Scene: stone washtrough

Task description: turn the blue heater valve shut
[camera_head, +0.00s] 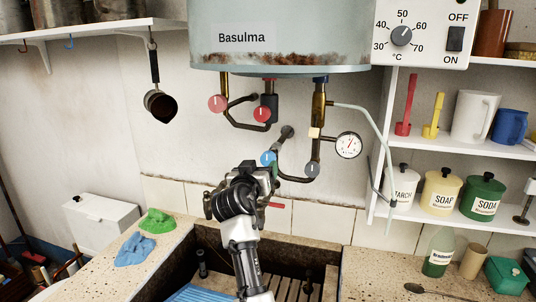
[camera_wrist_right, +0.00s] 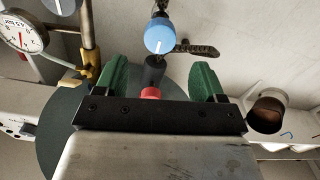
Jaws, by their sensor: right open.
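The blue heater valve (camera_head: 268,158) is a round knob with a white line on its face, on dark pipework under the heater tank. In the right wrist view the blue valve (camera_wrist_right: 159,36) is just beyond the fingertips, roughly in line with the gap between them. My right gripper (camera_head: 246,172) is just below and left of the valve in the head view, and its body hides its fingers there. In the wrist view its green fingers (camera_wrist_right: 160,80) are apart with nothing held. My left gripper is not in view.
Two red valves (camera_head: 217,103) (camera_head: 262,114) hang left of the blue one. A grey knob (camera_head: 312,170) and a dial gauge (camera_head: 348,145) are to its right. The stone trough (camera_head: 345,264) lies below. Shelves (camera_head: 460,146) with jars stand at right.

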